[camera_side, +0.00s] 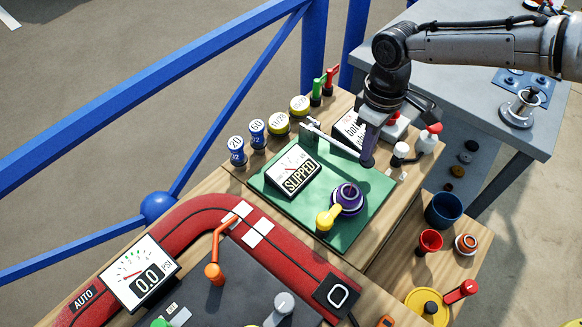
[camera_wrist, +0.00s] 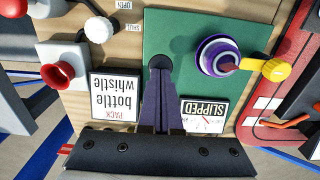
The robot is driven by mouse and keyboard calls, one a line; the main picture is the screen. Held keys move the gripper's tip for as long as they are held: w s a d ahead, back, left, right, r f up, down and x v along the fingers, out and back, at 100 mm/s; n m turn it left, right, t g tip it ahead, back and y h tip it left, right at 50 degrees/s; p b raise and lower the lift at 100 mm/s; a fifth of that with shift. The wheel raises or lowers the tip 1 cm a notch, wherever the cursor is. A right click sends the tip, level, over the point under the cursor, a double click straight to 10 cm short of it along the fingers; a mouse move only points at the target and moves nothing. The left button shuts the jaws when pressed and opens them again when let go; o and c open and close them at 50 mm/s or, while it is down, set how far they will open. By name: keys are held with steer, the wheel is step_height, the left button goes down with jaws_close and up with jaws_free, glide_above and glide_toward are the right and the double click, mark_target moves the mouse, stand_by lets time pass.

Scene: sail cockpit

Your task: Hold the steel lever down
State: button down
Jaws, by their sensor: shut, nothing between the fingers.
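The steel lever (camera_side: 328,138) is a thin silver bar along the back of the green board (camera_side: 368,220), running from a small upright at its left towards my fingertips. My gripper (camera_side: 368,160) points down, fingers shut and empty, at the lever's right end. I cannot tell whether the fingertips touch it. In the wrist view my gripper (camera_wrist: 159,64) is closed over the green board, and the lever does not show there. A gauge sign (camera_side: 293,174) reading "SLIPPED" stands on the board; it also shows in the wrist view (camera_wrist: 203,113).
A purple winch drum (camera_side: 347,198) and yellow handle (camera_side: 328,220) sit at the board's front. A "bottle whistle" sign (camera_side: 347,130) stands behind my fingers. White and red knobs (camera_side: 429,138) are to the right, and several numbered pots (camera_side: 258,134) to the left.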

step_height(320, 180, up, 10)
stand_by(1.1)
stand_by(0.4)
